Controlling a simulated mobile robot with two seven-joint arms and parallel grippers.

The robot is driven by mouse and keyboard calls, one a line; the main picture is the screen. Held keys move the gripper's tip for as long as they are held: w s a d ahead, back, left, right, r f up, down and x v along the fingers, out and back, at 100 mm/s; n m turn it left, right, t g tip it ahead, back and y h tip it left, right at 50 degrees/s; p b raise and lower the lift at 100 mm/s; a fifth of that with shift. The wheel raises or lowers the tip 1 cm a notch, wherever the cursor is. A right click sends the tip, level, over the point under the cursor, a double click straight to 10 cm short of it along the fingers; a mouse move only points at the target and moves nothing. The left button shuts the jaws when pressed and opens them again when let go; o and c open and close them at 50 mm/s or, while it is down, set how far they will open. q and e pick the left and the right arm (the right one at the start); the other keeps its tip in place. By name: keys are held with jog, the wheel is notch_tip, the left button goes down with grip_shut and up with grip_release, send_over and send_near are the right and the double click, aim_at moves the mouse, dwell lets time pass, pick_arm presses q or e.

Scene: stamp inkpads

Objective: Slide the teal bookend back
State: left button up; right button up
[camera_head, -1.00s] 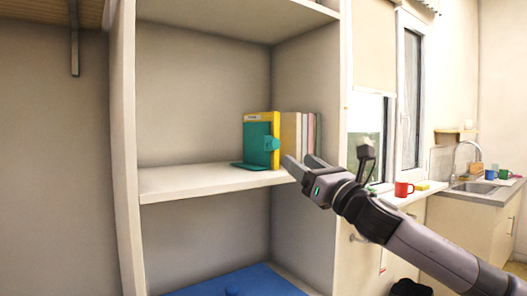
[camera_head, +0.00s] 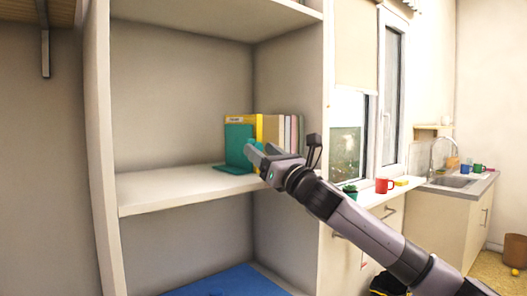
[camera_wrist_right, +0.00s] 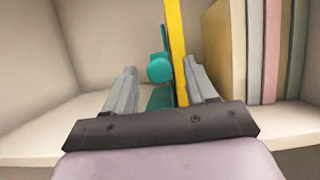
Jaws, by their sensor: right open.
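The teal bookend (camera_head: 237,145) stands upright on the middle shelf, against the front of a row of books. In the right wrist view its round teal knob (camera_wrist_right: 159,69) and part of its flat base show between my fingers. A yellow book (camera_wrist_right: 176,45) stands beside it, edge-on and close to the right finger. My right gripper (camera_head: 257,153) is open at the knob, with a finger on either side of the view; in the head view it hides most of the knob. Whether the fingers touch anything, I cannot tell. My left gripper is out of view.
Several more books (camera_head: 285,130) stand right of the yellow one, near the cabinet's side wall. The white shelf (camera_head: 160,188) is bare to the left. A blue surface (camera_head: 235,281) lies below.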

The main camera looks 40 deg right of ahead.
grip_shut()
jog(key=a+p, duration=0.1)
jog(key=a, duration=0.3)
jog(key=a+p, duration=0.1)
jog(key=a, duration=0.3)
jog(key=s+a+p, duration=0.1)
jog(key=a+p, duration=0.1)
jog(key=a, duration=0.2)
jog(key=shift+a, duration=0.2)
grip_release()
jog(key=b+v, duration=0.2)
jog(key=v, duration=0.5)
